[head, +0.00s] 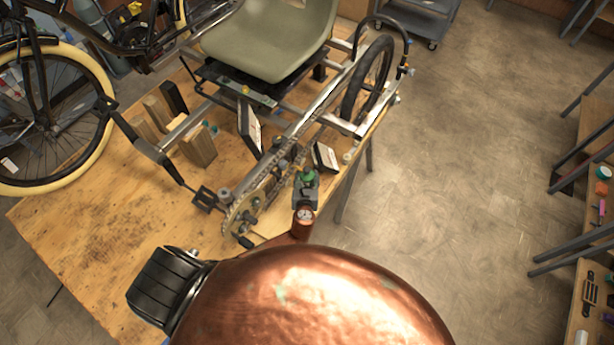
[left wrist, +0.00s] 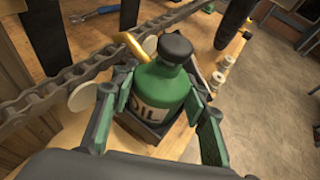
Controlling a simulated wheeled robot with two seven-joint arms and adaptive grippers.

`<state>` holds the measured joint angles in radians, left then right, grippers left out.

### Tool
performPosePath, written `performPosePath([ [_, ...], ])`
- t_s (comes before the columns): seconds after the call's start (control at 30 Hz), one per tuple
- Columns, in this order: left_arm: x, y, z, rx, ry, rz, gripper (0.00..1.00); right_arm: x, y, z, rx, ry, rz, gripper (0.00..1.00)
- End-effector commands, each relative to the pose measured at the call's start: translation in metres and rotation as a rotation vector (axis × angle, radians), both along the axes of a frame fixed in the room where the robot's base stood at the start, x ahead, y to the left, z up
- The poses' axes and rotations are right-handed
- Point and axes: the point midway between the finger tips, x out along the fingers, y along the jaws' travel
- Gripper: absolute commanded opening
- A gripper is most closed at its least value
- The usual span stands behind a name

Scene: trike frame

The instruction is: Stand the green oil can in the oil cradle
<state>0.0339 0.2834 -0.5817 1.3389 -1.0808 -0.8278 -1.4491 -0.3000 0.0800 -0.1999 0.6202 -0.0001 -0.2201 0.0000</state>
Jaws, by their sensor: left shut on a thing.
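The green oil can (left wrist: 163,90) has a dark cap, a brass spout and a pale OIL label. In the head view its green top (head: 307,176) shows beside the trike's chain. My left gripper (left wrist: 152,98) is shut on the can, one green-padded finger on each side. It also shows in the head view (head: 305,192). The can looks upright. A dark square holder, apparently the oil cradle (left wrist: 150,136), is directly below and around its base. I cannot tell whether the can rests on its floor. My right gripper is not in view.
The chain (left wrist: 60,88) runs close beside the can. Small pale round parts (left wrist: 222,70) lie behind it. In the head view the trike frame, with its seat (head: 270,40) and wheel (head: 368,78), covers much of the wooden table (head: 90,225). Wooden blocks (head: 198,146) stand at left.

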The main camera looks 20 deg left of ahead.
Motion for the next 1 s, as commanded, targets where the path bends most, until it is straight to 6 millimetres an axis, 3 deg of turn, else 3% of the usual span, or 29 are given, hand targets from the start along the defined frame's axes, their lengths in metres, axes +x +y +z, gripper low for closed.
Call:
performPosePath([
  [0.3,0.001,0.001,0.001,0.002,-0.001,0.001,0.61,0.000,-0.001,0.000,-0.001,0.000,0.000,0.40],
  [0.63,-0.003,0.001,0.001,0.001,0.000,0.001,0.61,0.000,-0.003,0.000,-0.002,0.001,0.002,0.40],
  [1.0,-0.045,-0.017,0.020,-0.002,0.000,-0.001,0.61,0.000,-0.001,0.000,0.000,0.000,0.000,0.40],
])
